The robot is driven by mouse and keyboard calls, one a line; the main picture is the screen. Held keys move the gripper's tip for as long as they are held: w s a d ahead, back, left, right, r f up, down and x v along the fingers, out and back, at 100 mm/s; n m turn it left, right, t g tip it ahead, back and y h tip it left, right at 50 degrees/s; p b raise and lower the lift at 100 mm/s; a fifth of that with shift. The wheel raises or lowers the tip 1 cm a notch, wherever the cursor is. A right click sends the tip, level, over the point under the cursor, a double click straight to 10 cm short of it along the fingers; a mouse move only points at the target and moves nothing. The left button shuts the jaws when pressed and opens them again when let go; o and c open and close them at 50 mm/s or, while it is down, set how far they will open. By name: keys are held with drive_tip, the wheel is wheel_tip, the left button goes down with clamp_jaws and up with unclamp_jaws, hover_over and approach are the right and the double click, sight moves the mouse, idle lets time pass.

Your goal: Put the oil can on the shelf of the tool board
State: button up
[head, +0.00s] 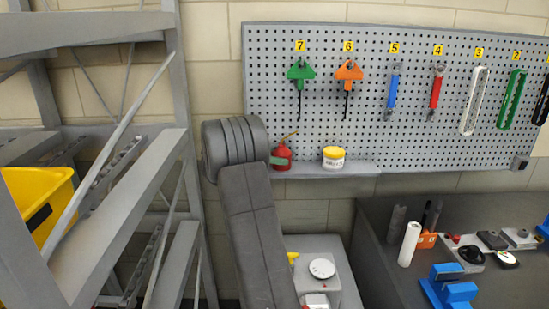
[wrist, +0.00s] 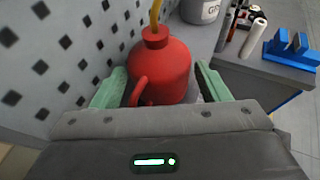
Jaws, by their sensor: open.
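The red oil can (head: 282,154) with a thin yellowish spout is upright at the left end of the grey shelf (head: 350,169) of the tool board (head: 420,125). It appears to stand on the shelf, though its base is partly hidden. In the wrist view the oil can (wrist: 160,68) sits between the pale green fingers of my gripper (wrist: 162,82), its handle towards me. The fingers are open, one on each side of the can, with a gap visible at the right. In the head view my arm hides most of the gripper.
A white tub with a yellow lid (head: 334,157) stands on the shelf right of the can. Tools hang above on numbered hooks. A grey rack with a yellow bin (head: 38,200) is at left. A workbench (head: 385,250) with small items is at lower right.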

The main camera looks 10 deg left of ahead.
drive_tip(key=b+v, duration=0.2)
drive_tip(key=v, duration=0.9)
drive_tip(key=shift+s+a+r, duration=0.15)
drive_tip(key=shift+s+a, duration=0.15)
idle(0.9)
